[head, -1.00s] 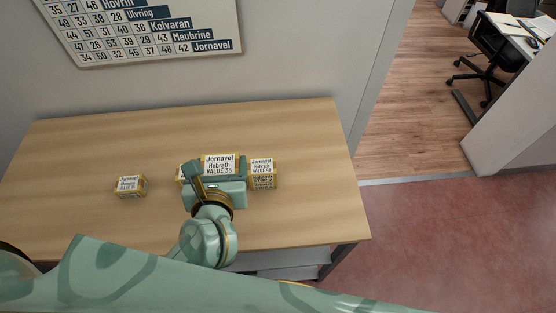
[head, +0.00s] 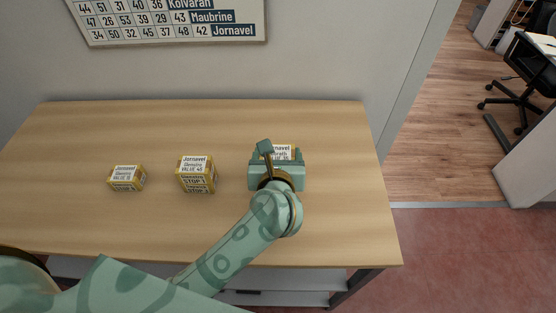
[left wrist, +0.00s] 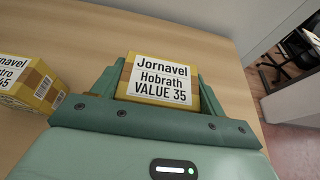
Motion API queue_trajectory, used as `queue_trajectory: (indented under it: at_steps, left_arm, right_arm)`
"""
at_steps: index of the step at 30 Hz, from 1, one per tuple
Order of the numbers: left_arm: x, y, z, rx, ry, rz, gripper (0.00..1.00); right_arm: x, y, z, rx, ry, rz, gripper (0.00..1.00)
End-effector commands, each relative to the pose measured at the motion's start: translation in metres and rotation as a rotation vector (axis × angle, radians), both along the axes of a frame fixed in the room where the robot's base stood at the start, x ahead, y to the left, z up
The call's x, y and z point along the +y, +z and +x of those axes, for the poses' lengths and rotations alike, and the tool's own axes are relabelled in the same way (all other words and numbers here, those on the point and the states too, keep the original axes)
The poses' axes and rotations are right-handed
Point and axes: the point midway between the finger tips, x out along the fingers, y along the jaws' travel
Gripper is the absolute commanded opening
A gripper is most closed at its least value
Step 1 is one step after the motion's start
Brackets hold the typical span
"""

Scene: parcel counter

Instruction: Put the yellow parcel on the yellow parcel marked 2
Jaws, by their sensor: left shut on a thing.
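My left gripper (head: 277,158) is shut on a yellow parcel with a white label (head: 281,151), at the right part of the counter. In the left wrist view the held parcel (left wrist: 160,80) reads "Jornavel Hobrath VALUE 35" and sits between the two fingers (left wrist: 158,92). The yellow parcel that showed a 2 on its front is not visible now; the gripper covers the area where it stood. I cannot tell whether the held parcel touches anything below. My right gripper is not in view.
A yellow parcel marked STOP 1 (head: 197,174) stands left of the gripper; it also shows in the left wrist view (left wrist: 25,86). A smaller yellow parcel (head: 126,178) lies farther left. The wooden counter (head: 110,130) is otherwise clear. A number chart (head: 165,20) hangs behind.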

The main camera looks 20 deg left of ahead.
Motion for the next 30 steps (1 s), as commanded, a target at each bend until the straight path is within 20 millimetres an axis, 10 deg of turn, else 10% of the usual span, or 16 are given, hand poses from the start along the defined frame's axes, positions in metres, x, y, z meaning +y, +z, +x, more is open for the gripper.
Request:
queue_trajectory:
  at_steps: [10,11,13,23,30]
  left_arm:
    - [0.000,-0.003,0.000,-0.003,0.000,0.000,0.46]
    - [0.000,-0.002,0.000,-0.002,0.000,0.000,0.78]
    - [0.000,-0.002,0.000,-0.002,0.000,0.000,0.94]
    - [0.000,0.004,0.000,-0.003,0.001,-0.001,0.94]
    - [-0.011,0.018,-0.038,-0.001,-0.001,-0.003,0.94]
  right_arm:
    - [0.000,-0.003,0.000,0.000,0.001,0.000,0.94]
    - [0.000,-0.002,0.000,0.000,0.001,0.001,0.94]
    - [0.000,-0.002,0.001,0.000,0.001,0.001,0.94]
    - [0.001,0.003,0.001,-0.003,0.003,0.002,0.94]
    - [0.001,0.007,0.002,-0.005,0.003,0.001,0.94]
